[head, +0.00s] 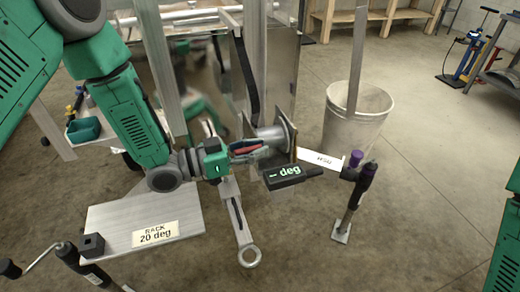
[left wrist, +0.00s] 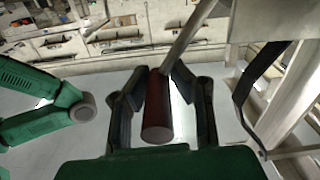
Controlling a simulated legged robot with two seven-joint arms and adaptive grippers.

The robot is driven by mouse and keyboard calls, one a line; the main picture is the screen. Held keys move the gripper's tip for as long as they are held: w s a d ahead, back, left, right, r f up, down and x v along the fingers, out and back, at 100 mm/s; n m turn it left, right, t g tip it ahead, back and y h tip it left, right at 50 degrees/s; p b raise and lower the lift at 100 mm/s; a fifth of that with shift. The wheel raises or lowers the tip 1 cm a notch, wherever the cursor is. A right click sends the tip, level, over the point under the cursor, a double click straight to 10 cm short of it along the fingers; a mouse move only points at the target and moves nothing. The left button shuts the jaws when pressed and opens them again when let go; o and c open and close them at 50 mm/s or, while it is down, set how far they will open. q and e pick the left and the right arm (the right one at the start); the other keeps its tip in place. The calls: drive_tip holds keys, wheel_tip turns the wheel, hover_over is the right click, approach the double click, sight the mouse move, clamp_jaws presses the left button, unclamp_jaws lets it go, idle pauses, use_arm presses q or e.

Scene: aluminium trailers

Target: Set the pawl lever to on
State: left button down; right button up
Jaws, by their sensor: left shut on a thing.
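A dark red cylindrical grip on a grey metal rod, likely the pawl lever (left wrist: 157,112), stands between my left gripper's fingers in the left wrist view. In the head view a small red part (head: 246,150) shows at the fingers. My left gripper (head: 262,150) is shut on this grip, beside a metal winch drum (head: 276,136) with a dark strap. The fingers also show on both sides of the grip in the left wrist view (left wrist: 161,76). The lever's on and off marks cannot be read. My right gripper is out of view.
A black "deg" readout (head: 290,176) sits just below the drum. A white label plate (head: 325,161) and a purple-capped post (head: 355,190) stand to the right. A plate marked "RACK 20 deg" (head: 110,218) lies lower left.

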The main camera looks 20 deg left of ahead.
use_arm(q)
drive_tip(key=w+a+n, duration=0.1)
drive_tip(key=n, duration=0.1)
drive_tip(key=w+a+r+n+p, duration=0.1)
drive_tip(key=w+n, duration=0.1)
drive_tip(key=w+a+n+p, duration=0.1)
drive_tip(key=n, duration=0.1)
drive_tip(key=shift+w+a+r, duration=0.1)
drive_tip(key=shift+w+r, duration=0.1)
drive_tip(key=shift+r, duration=0.05)
drive_tip(key=w+a+n, duration=0.2)
drive_tip(key=shift+w+f+n, duration=0.3)
drive_tip(key=shift+f+n, duration=0.05)
drive_tip(key=shift+n, duration=0.05)
drive_tip(key=shift+f, duration=0.1)
drive_tip(key=c, duration=1.4)
unclamp_jaws()
drive_tip(key=shift+w, duration=0.1)
drive_tip(key=shift+c, duration=0.2)
drive_tip(key=shift+a, duration=0.2)
